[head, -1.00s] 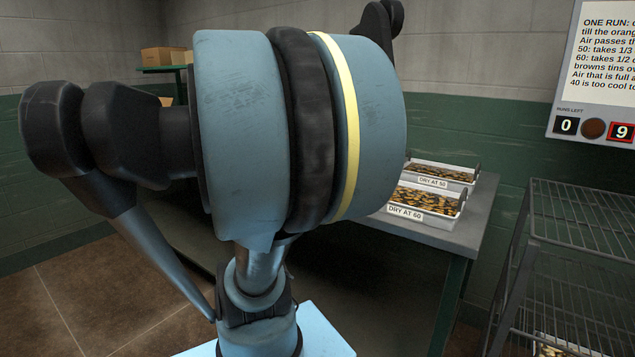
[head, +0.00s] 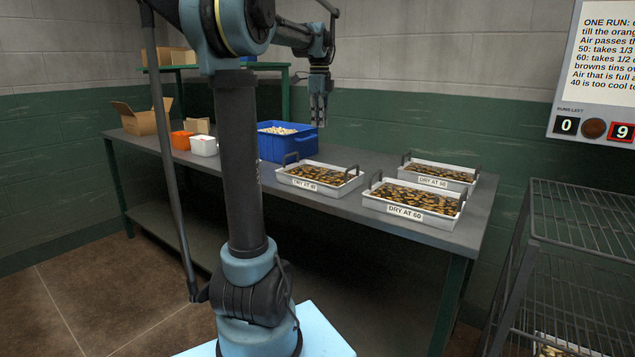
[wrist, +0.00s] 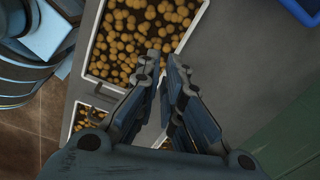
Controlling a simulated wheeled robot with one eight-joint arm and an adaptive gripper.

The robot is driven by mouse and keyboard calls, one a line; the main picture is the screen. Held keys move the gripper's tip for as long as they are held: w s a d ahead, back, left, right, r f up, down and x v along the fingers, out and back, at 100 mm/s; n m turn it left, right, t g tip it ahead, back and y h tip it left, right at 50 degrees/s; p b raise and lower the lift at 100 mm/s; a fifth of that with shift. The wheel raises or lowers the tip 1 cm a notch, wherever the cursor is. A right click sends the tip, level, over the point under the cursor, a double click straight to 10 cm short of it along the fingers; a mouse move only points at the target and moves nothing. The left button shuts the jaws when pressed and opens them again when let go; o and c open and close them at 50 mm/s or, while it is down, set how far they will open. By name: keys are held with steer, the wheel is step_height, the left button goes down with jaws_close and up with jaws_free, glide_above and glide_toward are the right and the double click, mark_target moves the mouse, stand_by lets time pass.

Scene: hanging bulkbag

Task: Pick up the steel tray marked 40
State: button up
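The steel tray marked 40 (head: 324,190) sits on the bench, full of brown pieces, with a dark handle at each end and a "DRY AT 40" label in front. In the wrist view the tray (wrist: 197,22) fills the upper middle. My gripper (head: 319,122) points down above and behind it, apart from it. In the wrist view my gripper (wrist: 163,58) shows a narrow gap between its fingers, with nothing between them.
Trays marked 60 (head: 428,217) and 50 (head: 460,183) stand close on the right. A blue bin (head: 275,147) stands to the left, then white (head: 203,148) and orange (head: 180,141) tubs and a cardboard box (head: 142,121). A wire rack (head: 580,240) is at right.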

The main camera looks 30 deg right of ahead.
steer(key=d+r+m, duration=0.1)
steer(key=d+m, duration=0.2)
steer(key=d, duration=0.3)
glide_toward(319, 171)
steer(key=d+f, duration=0.1)
steer(key=f, duration=0.1)
steer(key=s+d+f, duration=0.1)
steer(key=d+f, duration=0.3)
steer(key=f, duration=0.1)
steer(key=shift+s, duration=0.15)
jaws_close()
